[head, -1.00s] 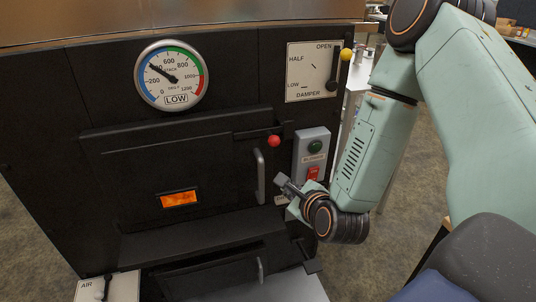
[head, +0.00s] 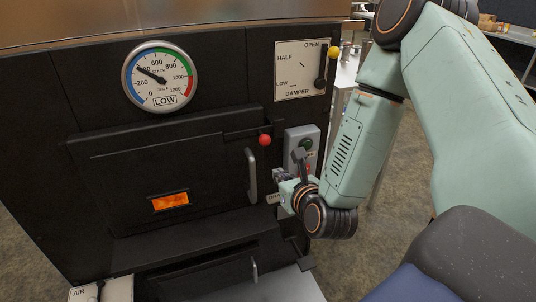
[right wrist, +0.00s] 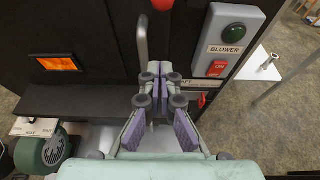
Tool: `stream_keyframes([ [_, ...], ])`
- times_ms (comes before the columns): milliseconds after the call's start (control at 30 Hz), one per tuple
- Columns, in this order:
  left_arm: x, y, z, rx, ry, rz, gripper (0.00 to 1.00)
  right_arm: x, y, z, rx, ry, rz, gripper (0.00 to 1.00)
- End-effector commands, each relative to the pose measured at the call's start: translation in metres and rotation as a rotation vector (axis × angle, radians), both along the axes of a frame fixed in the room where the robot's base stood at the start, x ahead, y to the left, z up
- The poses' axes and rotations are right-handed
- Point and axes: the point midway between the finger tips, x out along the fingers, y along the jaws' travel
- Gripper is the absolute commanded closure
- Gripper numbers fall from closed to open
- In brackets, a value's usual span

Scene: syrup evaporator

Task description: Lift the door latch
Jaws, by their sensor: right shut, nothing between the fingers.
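The firebox door (head: 120,165) is a black panel and looks shut. Its latch is a dark bar (head: 236,134) across the door's upper right edge, with a red ball knob (head: 265,140) at its right end. The knob also shows at the top edge of the right wrist view (right wrist: 163,4). A grey upright door handle (head: 251,176) stands below the knob. My right gripper (head: 279,175) is below the knob and just right of the handle, apart from the knob. In the right wrist view its fingers (right wrist: 160,70) are together and empty, overlapping the handle's lower end. My left gripper is out of view.
A grey blower switch box (head: 296,140) with a green and a red button is close behind my right gripper. The damper lever with a yellow knob (head: 334,53) is above right. A dark ledge (head: 190,233) juts out below the door. A dial (head: 160,76) is upper left.

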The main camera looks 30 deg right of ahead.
Motion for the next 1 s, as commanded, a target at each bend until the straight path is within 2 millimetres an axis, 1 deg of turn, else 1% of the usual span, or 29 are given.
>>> stream_keyframes([
  [67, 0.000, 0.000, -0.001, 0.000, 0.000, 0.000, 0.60, 0.004, 0.000, -0.002, -0.002, 0.001, 0.002, 1.00],
  [167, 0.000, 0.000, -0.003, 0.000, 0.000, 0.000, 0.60, 0.014, -0.002, -0.006, -0.005, -0.001, 0.003, 1.00],
  [633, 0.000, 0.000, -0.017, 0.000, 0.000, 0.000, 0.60, 0.092, -0.020, -0.034, -0.004, -0.001, 0.001, 1.00],
  [667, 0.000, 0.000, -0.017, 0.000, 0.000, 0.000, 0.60, 0.095, -0.021, -0.033, -0.003, -0.001, 0.002, 1.00],
  [700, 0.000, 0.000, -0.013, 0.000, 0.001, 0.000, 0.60, 0.093, -0.021, -0.022, 0.001, -0.001, 0.000, 1.00],
  [800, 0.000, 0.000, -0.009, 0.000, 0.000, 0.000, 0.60, 0.092, -0.021, -0.007, 0.002, -0.002, 0.000, 1.00],
  [900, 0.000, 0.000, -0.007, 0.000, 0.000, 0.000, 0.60, 0.092, -0.020, 0.002, 0.000, 0.000, 0.001, 1.00],
  [1000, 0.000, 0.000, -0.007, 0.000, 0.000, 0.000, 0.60, 0.092, -0.020, 0.006, 0.000, 0.001, 0.001, 1.00],
])
